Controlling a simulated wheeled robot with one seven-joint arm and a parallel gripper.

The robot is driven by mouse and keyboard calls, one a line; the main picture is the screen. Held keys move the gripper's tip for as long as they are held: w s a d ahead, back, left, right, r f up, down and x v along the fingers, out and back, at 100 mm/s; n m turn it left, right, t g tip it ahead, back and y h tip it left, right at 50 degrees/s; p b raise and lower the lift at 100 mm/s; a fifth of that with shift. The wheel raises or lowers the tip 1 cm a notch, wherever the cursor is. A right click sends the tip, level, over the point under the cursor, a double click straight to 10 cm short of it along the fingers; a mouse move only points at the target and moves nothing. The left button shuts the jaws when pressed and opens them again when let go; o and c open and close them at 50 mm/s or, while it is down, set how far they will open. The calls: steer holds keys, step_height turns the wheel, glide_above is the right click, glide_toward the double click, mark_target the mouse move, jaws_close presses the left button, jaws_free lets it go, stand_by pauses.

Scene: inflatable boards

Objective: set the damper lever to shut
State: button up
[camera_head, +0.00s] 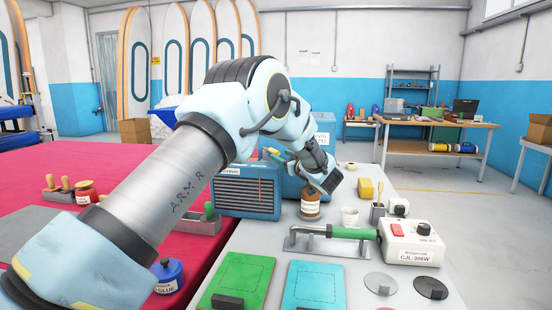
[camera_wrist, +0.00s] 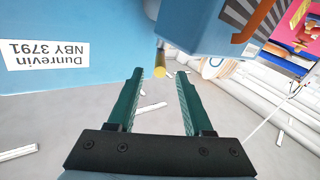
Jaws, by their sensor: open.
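A short rod with a yellow tip (camera_wrist: 159,71), which looks like the damper lever, hangs beside a blue housing with a dark vent (camera_wrist: 212,28) in the wrist view. My gripper (camera_wrist: 159,77) is open; its two teal fingers point towards the rod. The yellow tip appears centred between the fingertips, and I see no contact. In the head view a blue slatted unit (camera_head: 247,190) stands on the grey bench, beyond my arm. I cannot read the lever's setting.
A green-handled tool (camera_head: 350,233) and a white control box (camera_head: 411,243) are nearer. A label (camera_wrist: 43,53) is on a blue surface at left.

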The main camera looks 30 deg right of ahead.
steer(key=shift+s+a, duration=0.15)
steer(key=shift+s, duration=1.3)
steer(key=shift+c, duration=0.4)
